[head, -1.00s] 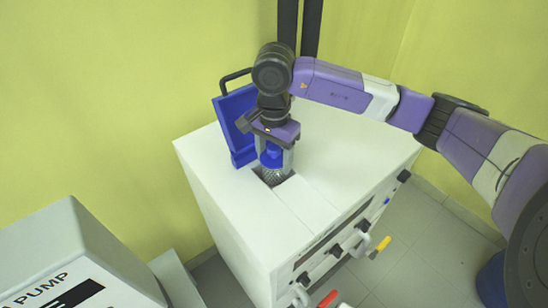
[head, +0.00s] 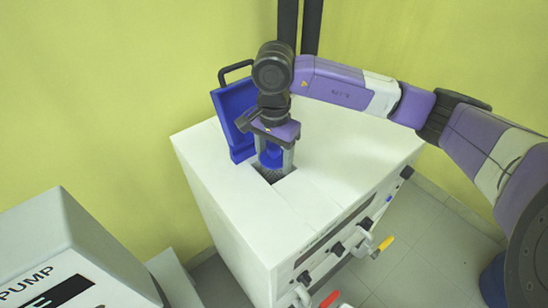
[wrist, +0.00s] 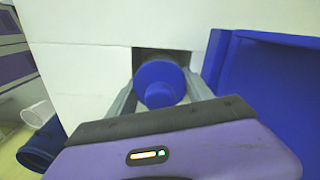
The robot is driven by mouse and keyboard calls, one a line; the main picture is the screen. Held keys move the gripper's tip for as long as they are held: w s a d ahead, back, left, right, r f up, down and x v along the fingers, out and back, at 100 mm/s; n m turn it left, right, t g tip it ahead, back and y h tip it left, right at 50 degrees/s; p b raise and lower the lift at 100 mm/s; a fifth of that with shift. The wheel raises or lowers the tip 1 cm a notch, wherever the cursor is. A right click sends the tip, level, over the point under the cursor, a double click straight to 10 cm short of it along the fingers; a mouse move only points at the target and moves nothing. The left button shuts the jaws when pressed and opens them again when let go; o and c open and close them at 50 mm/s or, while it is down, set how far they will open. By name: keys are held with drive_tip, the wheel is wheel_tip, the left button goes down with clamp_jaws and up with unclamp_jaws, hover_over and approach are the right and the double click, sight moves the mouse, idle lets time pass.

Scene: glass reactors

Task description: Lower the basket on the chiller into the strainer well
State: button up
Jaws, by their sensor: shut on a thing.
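The white chiller (head: 335,170) stands in the middle of the head view. Its strainer well (head: 284,179) is a dark square opening in the top, which also shows in the wrist view (wrist: 147,56). My gripper (head: 274,160) points down over the well and is shut on the blue top of the basket (head: 271,158). The blue top shows between the fingers in the wrist view (wrist: 161,84). The basket's mesh is mostly hidden, with only a little showing at the opening, so it is at least partly inside the well. How deep it sits is hidden.
A blue lid with a black handle (head: 236,112) stands upright behind the well, close to my gripper's left. Valves with red and yellow handles (head: 385,243) project from the chiller's front. A pump unit (head: 65,255) stands at lower left. The chiller top to the right is clear.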

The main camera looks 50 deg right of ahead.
drive_tip(key=shift+f+b, duration=0.35)
drive_tip(key=shift+b, duration=0.05)
